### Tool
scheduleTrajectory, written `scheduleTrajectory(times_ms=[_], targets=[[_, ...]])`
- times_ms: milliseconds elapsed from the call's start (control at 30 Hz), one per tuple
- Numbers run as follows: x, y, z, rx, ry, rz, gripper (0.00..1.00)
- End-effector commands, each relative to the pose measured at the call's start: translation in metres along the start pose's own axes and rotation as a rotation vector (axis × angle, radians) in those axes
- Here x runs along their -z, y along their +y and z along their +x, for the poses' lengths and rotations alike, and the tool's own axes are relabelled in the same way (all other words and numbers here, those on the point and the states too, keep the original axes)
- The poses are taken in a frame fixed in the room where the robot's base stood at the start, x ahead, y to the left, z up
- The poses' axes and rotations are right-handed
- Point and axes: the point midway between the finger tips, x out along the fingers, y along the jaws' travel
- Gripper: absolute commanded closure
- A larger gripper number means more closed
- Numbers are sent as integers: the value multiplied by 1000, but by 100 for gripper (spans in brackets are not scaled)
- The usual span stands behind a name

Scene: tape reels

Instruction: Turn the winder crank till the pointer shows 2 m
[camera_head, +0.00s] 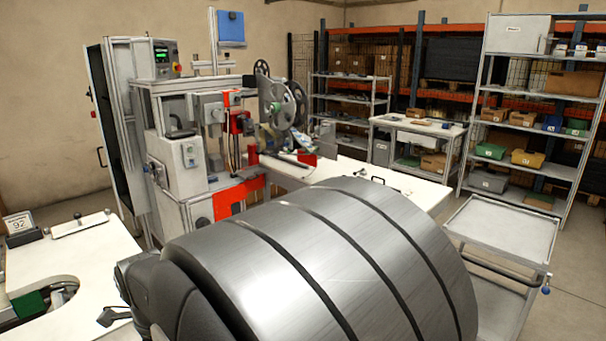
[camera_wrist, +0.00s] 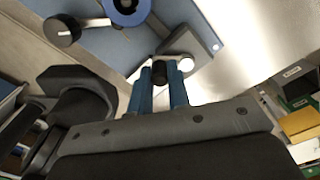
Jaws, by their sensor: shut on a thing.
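My gripper (camera_wrist: 161,88) shows in the wrist view with two blue fingers. They are shut on a dark crank knob (camera_wrist: 160,72), partly hidden between them. The knob is by a grey crank part (camera_wrist: 191,47) with light round ends. A blue ring-shaped reel (camera_wrist: 127,14) with a dark middle is at the top of the wrist view, beyond the fingers and apart from them. I cannot make out a pointer or a metre scale in either view. In the head view my large grey arm covers the front middle, and my gripper is hidden there.
In the head view a white table (camera_head: 95,255) at the left bears a small sign reading 92 (camera_head: 19,224). A machine with reels (camera_head: 283,103) stands behind my arm. A grey trolley (camera_head: 505,225) and shelves (camera_head: 525,155) are at the right. A black post with a white end (camera_wrist: 62,31) is near the reel.

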Motion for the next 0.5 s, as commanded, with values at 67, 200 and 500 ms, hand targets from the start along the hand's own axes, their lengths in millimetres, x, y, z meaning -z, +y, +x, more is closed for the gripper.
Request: scheduleTrajectory(times_ms=[67,200,500], targets=[[-3,-3,-1,6,-1,-1,100],[-10,-7,-1,7,-1,-1,100],[-12,-8,-1,6,0,0,100]])
